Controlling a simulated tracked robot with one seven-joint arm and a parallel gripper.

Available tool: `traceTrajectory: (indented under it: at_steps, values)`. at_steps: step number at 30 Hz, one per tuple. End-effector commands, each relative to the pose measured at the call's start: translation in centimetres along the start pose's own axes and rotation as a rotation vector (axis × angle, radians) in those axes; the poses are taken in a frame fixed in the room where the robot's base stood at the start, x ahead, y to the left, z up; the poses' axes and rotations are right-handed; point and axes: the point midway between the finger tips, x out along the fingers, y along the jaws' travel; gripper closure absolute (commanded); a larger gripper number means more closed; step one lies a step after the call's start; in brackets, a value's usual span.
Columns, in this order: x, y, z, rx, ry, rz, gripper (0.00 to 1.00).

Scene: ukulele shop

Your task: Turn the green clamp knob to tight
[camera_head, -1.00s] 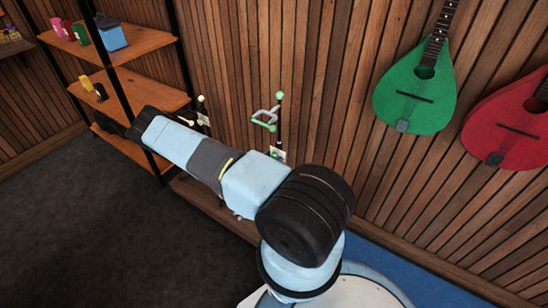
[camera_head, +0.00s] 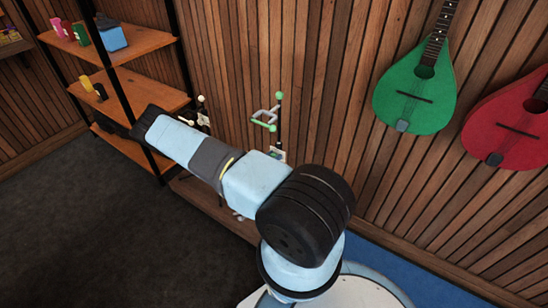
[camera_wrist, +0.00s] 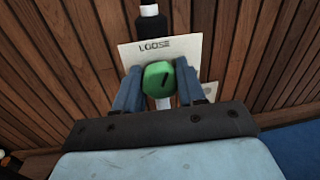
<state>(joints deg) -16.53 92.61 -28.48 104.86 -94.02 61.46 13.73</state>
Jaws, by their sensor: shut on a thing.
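The green clamp knob (camera_wrist: 158,79) sits between the two blue fingers of my gripper (camera_wrist: 157,84) in the wrist view. The gripper is shut on it. A smaller pale patch shows at the right finger; any wording there is not readable. In the head view the clamp stand (camera_head: 279,130) has green-tipped parts and stands against the wall. My arm hides the knob and gripper there.
A green ukulele (camera_head: 415,92) and a red ukulele (camera_head: 505,125) hang on the slatted wood wall to the right. A wooden shelf (camera_head: 140,88) with small coloured items stands at the left. A second, pale-tipped stand (camera_head: 202,110) is left of the clamp stand. Dark floor is open at lower left.

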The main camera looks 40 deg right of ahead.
Motion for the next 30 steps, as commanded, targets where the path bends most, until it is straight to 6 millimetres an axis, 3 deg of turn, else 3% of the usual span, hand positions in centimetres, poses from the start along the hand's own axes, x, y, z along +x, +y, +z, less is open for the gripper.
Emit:
traceTrajectory:
  at_steps: [8, 21, 30]
  values:
    - [-0.07, 0.42, 0.06, 0.042, 0.005, 0.007, 0.91]
    - [-0.13, 0.54, 0.03, 0.366, 0.042, 0.012, 0.91]
    - [-0.15, 0.63, 0.04, 0.411, 0.047, 0.014, 0.91]
